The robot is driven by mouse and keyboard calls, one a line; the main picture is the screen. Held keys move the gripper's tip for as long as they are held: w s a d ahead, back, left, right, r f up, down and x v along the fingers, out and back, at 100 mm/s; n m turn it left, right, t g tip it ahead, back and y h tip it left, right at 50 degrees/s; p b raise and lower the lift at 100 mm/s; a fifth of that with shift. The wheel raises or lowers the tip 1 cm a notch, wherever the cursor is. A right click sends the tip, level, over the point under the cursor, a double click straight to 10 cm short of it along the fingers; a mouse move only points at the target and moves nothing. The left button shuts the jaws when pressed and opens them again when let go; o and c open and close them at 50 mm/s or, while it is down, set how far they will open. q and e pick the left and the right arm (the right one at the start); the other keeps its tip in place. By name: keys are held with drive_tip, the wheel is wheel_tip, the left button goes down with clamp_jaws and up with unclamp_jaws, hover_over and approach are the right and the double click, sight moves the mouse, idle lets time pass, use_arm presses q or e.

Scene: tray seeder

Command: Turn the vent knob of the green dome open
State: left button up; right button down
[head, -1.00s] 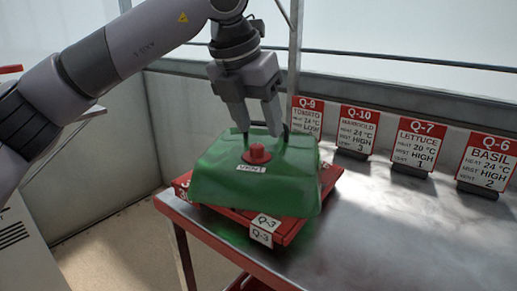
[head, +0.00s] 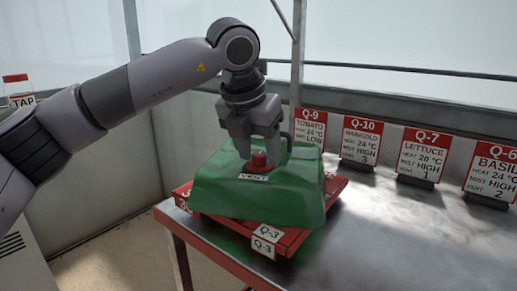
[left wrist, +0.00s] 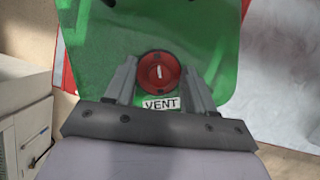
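The green dome (head: 225,191) sits on a red tray (head: 290,240) at the left end of the metal table. Its red vent knob (head: 258,163) is on top, above a white VENT label (head: 253,177). In the left wrist view the round knob (left wrist: 160,72) carries a short white mark, nearly upright in the picture. My left gripper (head: 259,157) points down over the knob, one finger on each side. In the left wrist view the fingers (left wrist: 160,75) are open, with narrow gaps beside the knob. My right gripper is not in view.
Several signs, such as the Q-10 sign (head: 360,139), line the table's back edge. The tray bears Q-3 labels. The metal table (head: 400,235) is clear to the right.

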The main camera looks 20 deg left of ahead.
use_arm(q)
clamp_jaws()
